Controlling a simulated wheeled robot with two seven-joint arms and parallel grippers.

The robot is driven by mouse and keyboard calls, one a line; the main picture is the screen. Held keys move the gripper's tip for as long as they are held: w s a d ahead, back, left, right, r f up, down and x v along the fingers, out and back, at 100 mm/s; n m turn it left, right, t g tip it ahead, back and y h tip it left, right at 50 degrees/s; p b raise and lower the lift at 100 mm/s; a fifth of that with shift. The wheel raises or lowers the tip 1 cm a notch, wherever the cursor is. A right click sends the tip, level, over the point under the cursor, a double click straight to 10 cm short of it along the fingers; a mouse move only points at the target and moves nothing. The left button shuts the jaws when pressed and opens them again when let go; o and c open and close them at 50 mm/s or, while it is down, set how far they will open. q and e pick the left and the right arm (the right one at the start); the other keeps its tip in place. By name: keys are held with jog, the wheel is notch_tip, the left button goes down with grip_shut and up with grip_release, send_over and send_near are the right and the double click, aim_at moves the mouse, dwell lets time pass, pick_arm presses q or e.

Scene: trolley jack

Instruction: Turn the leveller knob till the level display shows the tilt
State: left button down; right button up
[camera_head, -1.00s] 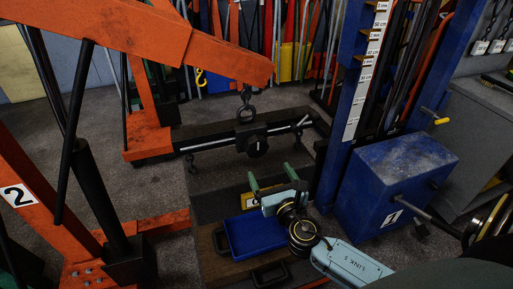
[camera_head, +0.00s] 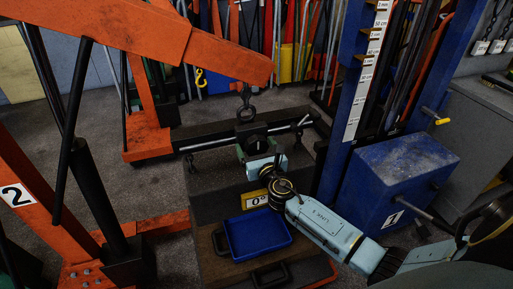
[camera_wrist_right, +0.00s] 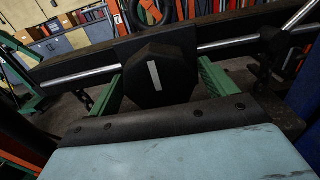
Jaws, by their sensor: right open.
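The leveller knob (camera_head: 257,145) is black and many-sided with a white mark, at the middle of the leveller bar (camera_head: 205,144). In the right wrist view, the knob (camera_wrist_right: 158,78) faces me with its mark nearly upright. My right gripper (camera_head: 256,150) is open, with one green finger on each side of the knob. Gaps seem to show between fingers and knob; contact is hard to tell. The level display (camera_head: 256,199), a yellow-framed plate below the gripper, reads 0°. My left gripper is not in view.
The bar hangs by a hook (camera_head: 246,107) from the orange crane arm (camera_head: 150,35). A blue tray (camera_head: 229,240) lies on the dark bench in front. A blue press (camera_head: 395,180) stands close at right, beside my right arm. Open floor shows at left.

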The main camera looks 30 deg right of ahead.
jog(key=shift+c, duration=0.3)
jog(key=c, duration=0.9)
jog(key=shift+m, duration=0.4)
